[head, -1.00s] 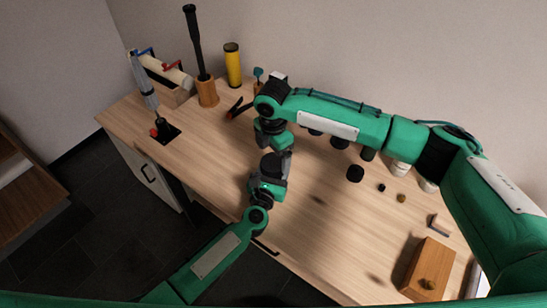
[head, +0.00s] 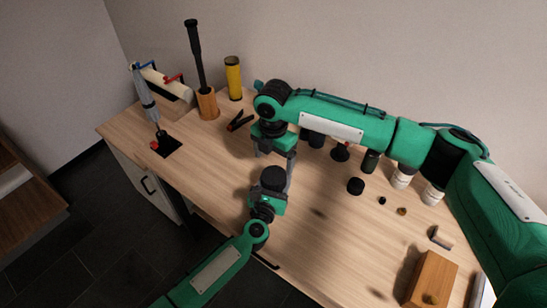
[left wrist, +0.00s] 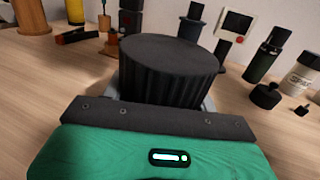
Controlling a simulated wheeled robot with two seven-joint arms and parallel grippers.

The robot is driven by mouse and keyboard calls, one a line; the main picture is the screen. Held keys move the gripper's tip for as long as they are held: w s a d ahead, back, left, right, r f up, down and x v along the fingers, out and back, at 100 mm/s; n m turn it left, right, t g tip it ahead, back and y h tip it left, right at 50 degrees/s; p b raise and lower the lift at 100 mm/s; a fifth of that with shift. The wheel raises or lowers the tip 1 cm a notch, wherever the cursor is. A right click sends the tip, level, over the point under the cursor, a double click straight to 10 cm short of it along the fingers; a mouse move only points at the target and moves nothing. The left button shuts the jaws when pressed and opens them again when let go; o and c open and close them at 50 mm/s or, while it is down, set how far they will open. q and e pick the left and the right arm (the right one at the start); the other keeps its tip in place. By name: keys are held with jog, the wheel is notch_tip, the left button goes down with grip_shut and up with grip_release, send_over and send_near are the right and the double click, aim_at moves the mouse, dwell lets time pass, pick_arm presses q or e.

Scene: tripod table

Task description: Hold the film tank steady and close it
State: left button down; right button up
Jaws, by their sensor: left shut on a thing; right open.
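The film tank (head: 273,178) is a black upright cylinder with a flat round top, near the front edge of the table. In the left wrist view the film tank (left wrist: 170,68) fills the middle, with ribbed sides and a flat dark top. My left gripper (head: 268,195) is shut around its lower part; the grey fingers show at both sides in the left wrist view. My right gripper (head: 274,165) is open, its grey fingers pointing down above and behind the tank. I cannot tell if a finger touches it. The tank's lower part is hidden.
A black round piece (head: 355,186), small knobs and white bottles (head: 402,175) stand right of the tank. A wooden block (head: 430,279) sits at the front right. A yellow cylinder (head: 233,78) and black-handled tool (head: 195,50) stand at the back left. The left middle tabletop is clear.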

aim_at(274, 175)
jog(key=shift+f, duration=4)
jog(key=shift+c, duration=0.5)
jog(key=c, duration=0.9)
jog(key=shift+m, duration=1.7)
jog(key=o, duration=1.1)
